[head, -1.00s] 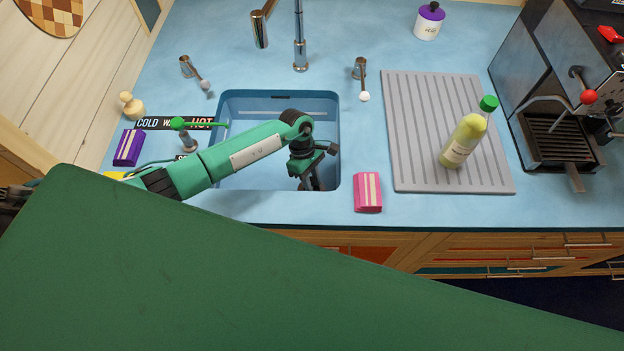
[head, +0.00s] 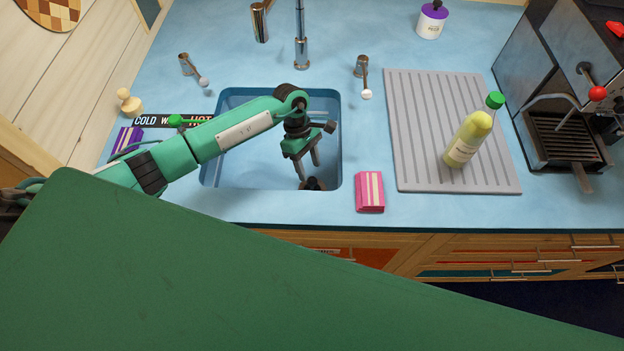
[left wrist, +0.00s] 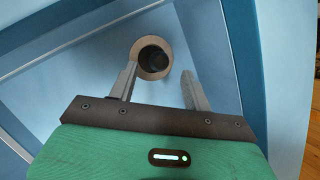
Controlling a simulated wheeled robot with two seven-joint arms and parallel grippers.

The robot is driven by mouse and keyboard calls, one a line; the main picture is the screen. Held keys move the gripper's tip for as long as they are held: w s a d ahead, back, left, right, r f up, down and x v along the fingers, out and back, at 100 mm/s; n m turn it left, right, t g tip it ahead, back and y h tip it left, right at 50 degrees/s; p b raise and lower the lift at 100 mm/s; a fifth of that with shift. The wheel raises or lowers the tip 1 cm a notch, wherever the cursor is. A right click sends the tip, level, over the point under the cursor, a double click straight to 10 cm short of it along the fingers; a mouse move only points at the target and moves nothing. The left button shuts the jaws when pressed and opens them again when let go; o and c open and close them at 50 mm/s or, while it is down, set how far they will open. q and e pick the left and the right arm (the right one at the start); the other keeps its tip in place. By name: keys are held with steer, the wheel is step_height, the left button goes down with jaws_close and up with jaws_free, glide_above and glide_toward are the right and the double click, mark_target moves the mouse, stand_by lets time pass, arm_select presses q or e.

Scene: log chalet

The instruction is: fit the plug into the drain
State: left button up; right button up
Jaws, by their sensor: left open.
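The drain (head: 321,189) is at the front of the blue sink's floor, near the right side. A dark, round plug (head: 313,183) shows at the drain, standing slightly above its brownish rim. In the left wrist view the plug (left wrist: 154,58) appears as a dark disc inside the tan drain ring (left wrist: 141,71), roughly centred; how deep it sits I cannot tell. My left gripper (head: 308,171) is open and empty, with its fingers pointing down just above the plug. In the left wrist view, its spread fingertips (left wrist: 159,72) are near the drain ring. My right gripper is not in view.
The sink (head: 336,130) has walls around my gripper. A pink striped block (head: 369,192) lies at its front right. A bottle (head: 467,141) stands on the grey drainboard (head: 415,125). The tap (head: 301,45) rises behind the sink. A green surface (head: 200,270) blocks the lower view.

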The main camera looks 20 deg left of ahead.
arm_select(q)
steer(key=b+v, duration=0.1)
steer(key=v, duration=0.5)
steer(key=shift+b, duration=0.35)
steer(key=shift+w+r, duration=0.1)
steer(key=shift+r, duration=0.05)
